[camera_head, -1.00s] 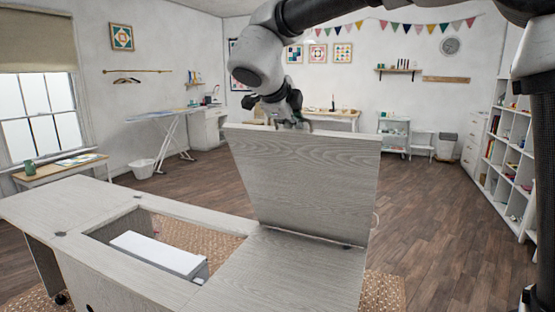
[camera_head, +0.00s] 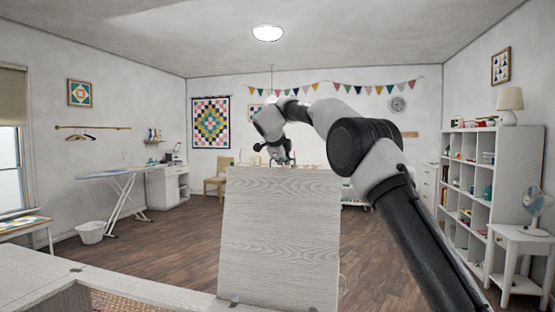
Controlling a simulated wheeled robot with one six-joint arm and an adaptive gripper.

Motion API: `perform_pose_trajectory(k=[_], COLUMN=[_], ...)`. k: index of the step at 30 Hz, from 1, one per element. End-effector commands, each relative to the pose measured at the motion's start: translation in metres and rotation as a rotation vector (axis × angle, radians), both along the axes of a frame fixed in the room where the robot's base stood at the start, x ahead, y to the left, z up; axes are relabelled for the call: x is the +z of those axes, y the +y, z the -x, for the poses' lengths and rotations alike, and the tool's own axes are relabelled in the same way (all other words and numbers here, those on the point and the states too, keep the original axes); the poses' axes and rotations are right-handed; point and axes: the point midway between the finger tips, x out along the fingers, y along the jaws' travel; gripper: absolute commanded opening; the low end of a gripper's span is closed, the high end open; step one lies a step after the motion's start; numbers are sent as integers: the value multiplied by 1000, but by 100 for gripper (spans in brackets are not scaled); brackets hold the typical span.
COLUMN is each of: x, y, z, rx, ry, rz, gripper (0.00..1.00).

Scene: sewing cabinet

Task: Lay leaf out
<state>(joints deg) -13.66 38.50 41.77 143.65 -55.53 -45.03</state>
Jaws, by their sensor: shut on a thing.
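The grey wood-grain leaf (camera_head: 280,240) stands up from the sewing cabinet, close to upright, with its hinged lower edge at the bottom of the picture. My gripper (camera_head: 282,163) is shut on the leaf's top edge, near the middle of that edge. The fingertips are small and partly hidden by the leaf and the wrist. The cabinet top (camera_head: 35,284) shows only in part at the lower left, with a hinge (camera_head: 234,299) at the leaf's foot. Most of the cabinet is below the picture.
Bare wooden floor (camera_head: 395,260) lies to the right of the leaf. A white shelf unit (camera_head: 465,180) and a side table (camera_head: 520,243) with a fan stand at the right wall. An ironing board (camera_head: 112,175) and a white bin (camera_head: 90,232) are at the left.

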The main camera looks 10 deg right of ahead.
Motion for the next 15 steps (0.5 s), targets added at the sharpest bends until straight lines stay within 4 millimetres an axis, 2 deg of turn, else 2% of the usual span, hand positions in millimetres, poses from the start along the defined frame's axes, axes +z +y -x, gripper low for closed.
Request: perform_pose_trajectory(k=[1,6,15], x=[-5,-12,-17], y=[-3,-12,-17], z=[-9,-31,-46], rx=[-3,-3,-1], ry=[0,-1,0], rz=[-3,-4,-3], gripper=[0,0,0])
